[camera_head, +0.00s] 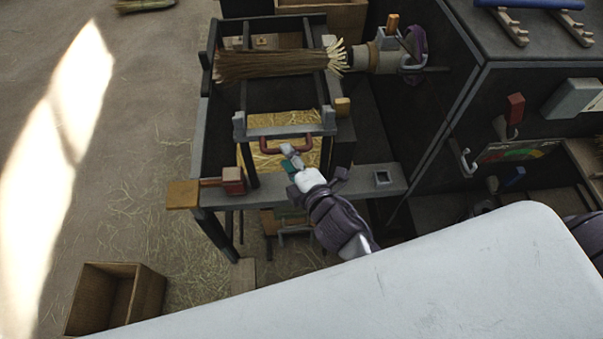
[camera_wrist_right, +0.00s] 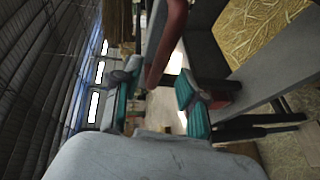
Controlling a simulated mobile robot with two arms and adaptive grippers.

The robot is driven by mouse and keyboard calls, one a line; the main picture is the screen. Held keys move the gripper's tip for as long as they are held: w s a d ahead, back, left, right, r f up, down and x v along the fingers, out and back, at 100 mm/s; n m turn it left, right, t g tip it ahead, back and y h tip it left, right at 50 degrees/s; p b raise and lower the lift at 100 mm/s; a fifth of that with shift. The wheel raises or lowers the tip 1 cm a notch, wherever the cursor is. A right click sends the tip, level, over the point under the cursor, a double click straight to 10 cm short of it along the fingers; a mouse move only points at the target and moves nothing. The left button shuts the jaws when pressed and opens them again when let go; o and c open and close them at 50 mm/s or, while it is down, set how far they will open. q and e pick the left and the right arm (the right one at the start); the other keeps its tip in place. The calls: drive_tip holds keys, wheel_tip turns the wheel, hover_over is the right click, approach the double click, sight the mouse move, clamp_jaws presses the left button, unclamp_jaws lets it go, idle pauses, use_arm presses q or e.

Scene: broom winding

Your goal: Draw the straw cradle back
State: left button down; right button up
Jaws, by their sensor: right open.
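The straw cradle (camera_head: 285,131) is a grey frame with a red-brown handle (camera_head: 287,147) on its near side. A straw bundle (camera_head: 270,65) lies across the rack behind it, its cut end at the round clamp on the right. My right gripper (camera_head: 290,157) is at the handle's near side, open. In the right wrist view its teal-padded fingers (camera_wrist_right: 157,78) stand apart, with the red-brown handle (camera_wrist_right: 170,40) just ahead between them. I cannot tell whether they touch it. My left gripper is not in view.
A grey crossbar (camera_head: 355,182) with a red block (camera_head: 232,180) runs in front of the cradle. A dark cabinet (camera_head: 520,90) stands to the right. A wooden crate (camera_head: 115,298) sits on the floor at lower left. The straw-strewn floor on the left is mostly open.

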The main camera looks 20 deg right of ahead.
drive_tip(key=v, duration=0.9)
drive_tip(key=s+d+f+m+g+h, duration=0.1)
drive_tip(key=s+d+f+m+g, duration=0.15)
drive_tip(key=f, duration=0.75)
drive_tip(key=s+d+f+m+g, duration=0.1)
drive_tip(key=s+f+m+g, duration=0.15)
drive_tip(key=f, duration=0.75)
drive_tip(key=s+d+f+m+g+h, duration=0.1)
drive_tip(key=s+f+m+g, duration=0.15)
drive_tip(key=f, duration=0.75)
drive_tip(key=s+d+f+m+g, duration=0.2)
drive_tip(key=s+f+m, duration=0.1)
drive_tip(key=s+f, duration=0.3)
drive_tip(key=s+d+f+m+g, duration=0.2)
drive_tip(key=s+f, duration=0.4)
drive_tip(key=s, duration=0.3)
drive_tip(key=s+d+f+m+g+h, duration=0.1)
drive_tip(key=s+d+f+m+g, duration=0.2)
drive_tip(key=s+f, duration=0.3)
drive_tip(key=s+m, duration=0.1)
drive_tip(key=s, duration=0.1)
drive_tip(key=shift+s+f, duration=0.2)
drive_tip(key=shift+s, duration=0.15)
drive_tip(key=shift+m, duration=0.25)
